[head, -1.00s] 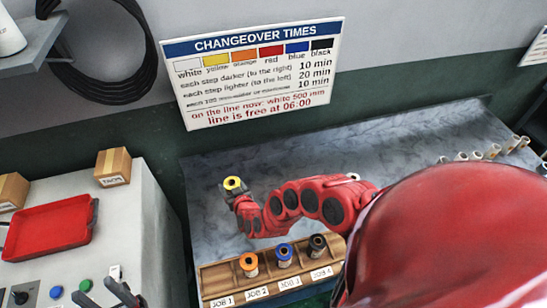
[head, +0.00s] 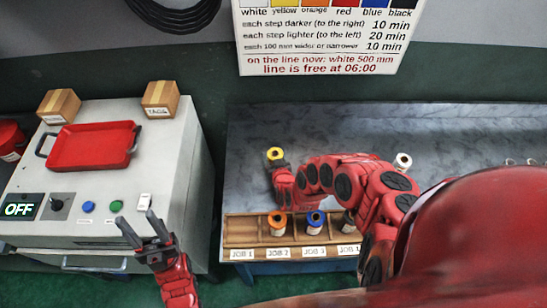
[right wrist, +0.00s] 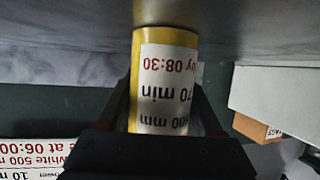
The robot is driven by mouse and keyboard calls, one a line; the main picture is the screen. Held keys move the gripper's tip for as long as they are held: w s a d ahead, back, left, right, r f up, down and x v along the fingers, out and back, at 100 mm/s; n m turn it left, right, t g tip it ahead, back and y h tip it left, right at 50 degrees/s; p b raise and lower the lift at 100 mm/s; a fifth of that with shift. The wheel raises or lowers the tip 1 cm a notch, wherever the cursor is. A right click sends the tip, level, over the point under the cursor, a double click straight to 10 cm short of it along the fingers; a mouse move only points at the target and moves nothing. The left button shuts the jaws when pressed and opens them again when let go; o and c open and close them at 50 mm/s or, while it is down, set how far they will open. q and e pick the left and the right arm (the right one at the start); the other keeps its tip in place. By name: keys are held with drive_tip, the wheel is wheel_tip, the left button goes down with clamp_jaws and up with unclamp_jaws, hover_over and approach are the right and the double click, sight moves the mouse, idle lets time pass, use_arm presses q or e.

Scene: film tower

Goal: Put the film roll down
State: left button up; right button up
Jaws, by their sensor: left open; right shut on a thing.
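My right gripper (head: 281,168) is shut on a yellow film roll (head: 275,154) above or at the grey marbled worktop, behind the rack. In the right wrist view the roll (right wrist: 165,85) stands between the fingers, its white label upside down. Its far end is close to a grey surface; I cannot tell whether they touch. The wooden rack (head: 240,228) has labelled places: JOB 1 looks empty, an orange roll (head: 277,222) is at JOB 2 and a blue roll (head: 316,220) at JOB 3. My arm partly hides the rightmost roll. My left gripper (head: 136,226) is open and empty.
A grey machine (head: 165,185) with buttons stands left, carrying a red tray (head: 92,147) and cardboard boxes (head: 160,99). A white roll (head: 402,161) stands on the worktop (head: 240,130) beyond my arm. The worktop left of the right gripper is clear. A changeover sign (head: 320,40) hangs behind.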

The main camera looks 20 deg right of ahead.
drive_tip(key=o, duration=1.5)
drive_tip(key=shift+o, duration=0.2)
drive_tip(key=shift+r, duration=0.1)
drive_tip(key=p+v, duration=0.5)
drive_tip(key=v, duration=0.1)
drive_tip(key=shift+d+p, duration=0.1)
drive_tip(key=shift+p, duration=0.25)
drive_tip(key=shift+s+r+p, duration=0.25)
drive_tip(key=shift+s+p, duration=0.15)
drive_tip(key=shift+s, duration=0.4)
